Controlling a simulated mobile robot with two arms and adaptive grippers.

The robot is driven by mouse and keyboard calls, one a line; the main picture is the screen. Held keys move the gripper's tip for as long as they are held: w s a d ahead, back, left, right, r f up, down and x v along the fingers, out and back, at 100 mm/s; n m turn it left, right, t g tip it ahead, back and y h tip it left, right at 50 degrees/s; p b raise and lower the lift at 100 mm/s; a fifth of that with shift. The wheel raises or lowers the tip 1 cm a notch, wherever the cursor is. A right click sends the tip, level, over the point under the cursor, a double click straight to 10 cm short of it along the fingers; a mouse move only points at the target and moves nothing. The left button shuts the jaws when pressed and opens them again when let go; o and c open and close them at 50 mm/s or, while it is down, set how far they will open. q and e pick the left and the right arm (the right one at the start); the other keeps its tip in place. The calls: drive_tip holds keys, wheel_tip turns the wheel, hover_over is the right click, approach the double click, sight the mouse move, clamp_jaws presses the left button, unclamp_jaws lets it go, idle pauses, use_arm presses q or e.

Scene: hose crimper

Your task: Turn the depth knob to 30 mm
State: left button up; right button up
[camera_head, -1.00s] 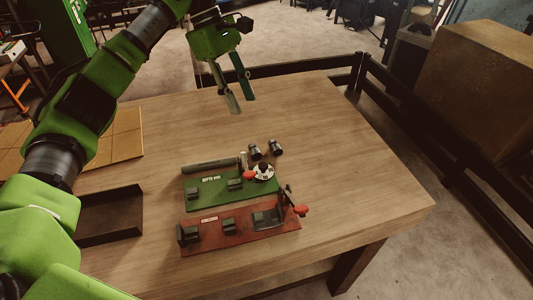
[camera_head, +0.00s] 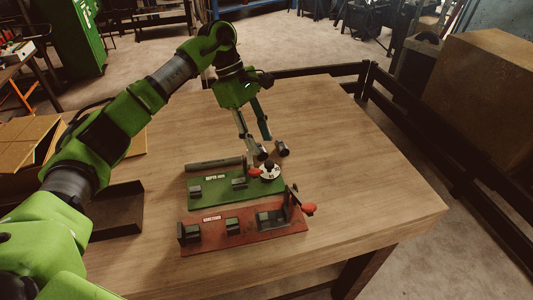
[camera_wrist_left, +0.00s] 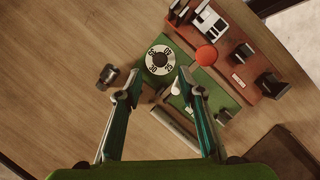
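The depth knob (camera_head: 270,173) is a white numbered dial with a dark centre, at the right end of the green board (camera_head: 213,202). In the left wrist view the knob (camera_wrist_left: 160,60) lies just beyond and between the fingertips, its numbers partly readable but the set value unclear. My left gripper (camera_head: 261,146) is open and points down above the table, just behind the knob in the head view. In the left wrist view its fingers (camera_wrist_left: 158,76) are spread with nothing held between them. My right gripper is in neither view.
A dark fitting (camera_head: 282,149) stands behind the knob. A grey cylinder (camera_head: 215,164) lies behind the green board. A red board (camera_head: 240,240) with blocks and a red-ended lever (camera_head: 309,209) is in front. A dark tray (camera_head: 118,213) is left. The table's right side is clear.

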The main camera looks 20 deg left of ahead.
sight(269, 163)
use_arm(q)
drive_tip(key=p+x, duration=0.1)
drive_tip(key=x, duration=0.4)
drive_tip(key=shift+d+f, duration=0.15)
drive_tip(key=shift+d+f+p, duration=0.1)
drive_tip(key=shift+f+p, duration=0.2)
drive_tip(key=shift+f, duration=0.15)
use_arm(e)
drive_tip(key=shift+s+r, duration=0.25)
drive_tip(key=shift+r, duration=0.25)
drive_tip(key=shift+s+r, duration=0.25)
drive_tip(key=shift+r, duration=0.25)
use_arm(q)
drive_tip(key=shift+c, duration=0.4)
clamp_jaws()
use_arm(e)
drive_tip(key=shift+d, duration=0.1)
